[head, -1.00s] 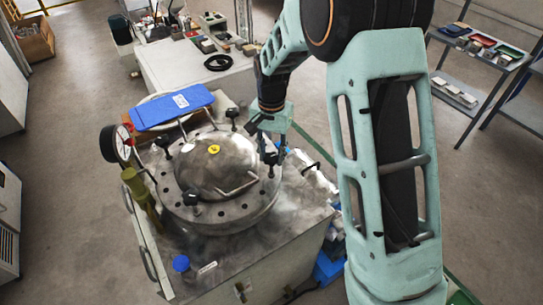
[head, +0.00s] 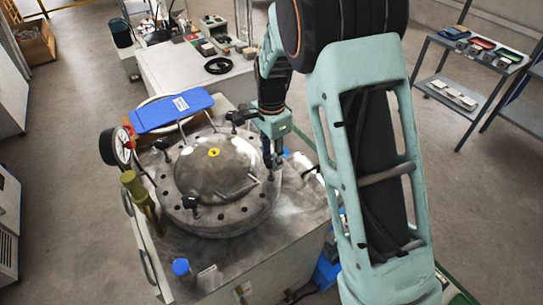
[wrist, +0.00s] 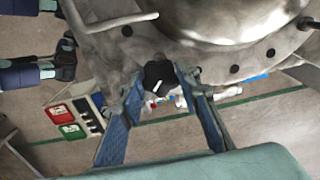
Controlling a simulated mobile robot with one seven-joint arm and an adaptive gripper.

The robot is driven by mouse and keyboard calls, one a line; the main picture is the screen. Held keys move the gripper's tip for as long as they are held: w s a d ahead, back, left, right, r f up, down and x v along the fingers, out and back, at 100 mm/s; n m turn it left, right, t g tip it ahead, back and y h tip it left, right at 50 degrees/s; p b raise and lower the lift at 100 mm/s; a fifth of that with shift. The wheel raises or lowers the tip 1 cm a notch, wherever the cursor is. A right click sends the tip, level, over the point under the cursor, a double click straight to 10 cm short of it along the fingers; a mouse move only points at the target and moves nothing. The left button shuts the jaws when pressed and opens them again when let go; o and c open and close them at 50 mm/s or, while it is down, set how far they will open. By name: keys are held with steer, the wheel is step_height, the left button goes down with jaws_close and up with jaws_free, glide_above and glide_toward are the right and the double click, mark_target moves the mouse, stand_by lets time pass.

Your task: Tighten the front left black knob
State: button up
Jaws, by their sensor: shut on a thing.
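Black knobs stand around the flange: a front knob (head: 191,200), a left rear knob (head: 162,143) and a right rear knob (head: 236,117). My gripper (head: 272,163) points down at the right side of the flange. In the wrist view my gripper (wrist: 163,85) has its blue fingers on either side of a black knob (wrist: 159,73), shut on it at the fingertips. In the head view the fingers mostly hide this knob.
A bent metal handle (head: 238,188) rises from the lid near my gripper. A blue pad (head: 171,110) lies behind the lid. A pressure gauge (head: 118,146) and a yellow-green valve (head: 138,193) stand at the left. A blue cap (head: 180,267) is at the front.

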stand_by(0.4)
steer(key=o, duration=1.2)
steer(key=shift+c, duration=0.2)
step_height(320, 180, up, 12)
steer(key=shift+r, duration=0.1)
